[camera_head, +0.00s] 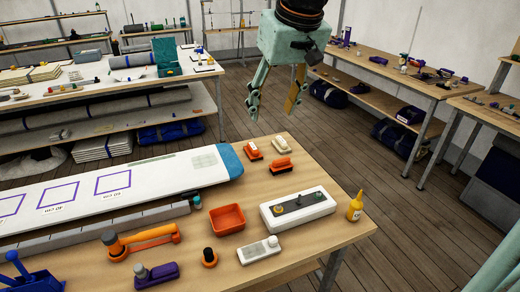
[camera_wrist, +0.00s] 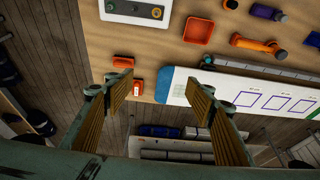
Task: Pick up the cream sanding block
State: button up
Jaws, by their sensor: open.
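A small cream block (camera_head: 283,143) lies near the far corner of the front workbench, beside two orange blocks, one (camera_head: 253,150) to its left and one (camera_head: 281,166) just nearer. My gripper (camera_head: 271,108) is open and empty, above and beyond the bench's far edge. In the wrist view its fingers (camera_wrist: 158,80) are spread wide, with the orange blocks (camera_wrist: 137,86) near the left fingertip. The small cream block is not visible there, probably hidden behind that finger.
The bench (camera_head: 322,236) also holds a white spar board (camera_head: 130,185) with a blue end, an orange tray (camera_head: 227,218), a grey-white control box (camera_head: 298,209) and a yellow bottle (camera_head: 355,207). Other loaded benches stand behind and right. Open floor lies between.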

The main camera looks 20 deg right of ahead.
jog(key=w+d+f, duration=0.4)
jog(key=w, duration=0.6)
send_near(282, 140)
jog(key=shift+s+a+r+p, duration=0.15)
jog(key=shift+s+r, duration=0.2)
jog(key=shift+r, duration=0.2)
jog(key=shift+s+d+r+p, duration=0.15)
jog(key=shift+s+r, duration=0.2)
jog(key=shift+r, duration=0.2)
jog(key=shift+a+f, duration=0.1)
jog(key=shift+b+x, duration=0.3)
jog(key=shift+x, duration=3.9)
jog(key=shift+w, duration=0.15)
jog(key=shift+x, duration=2.55)
jog(key=shift+w+f+b, duration=0.1)
jog(key=shift+f+b, duration=0.1)
jog(key=shift+b, duration=0.45)
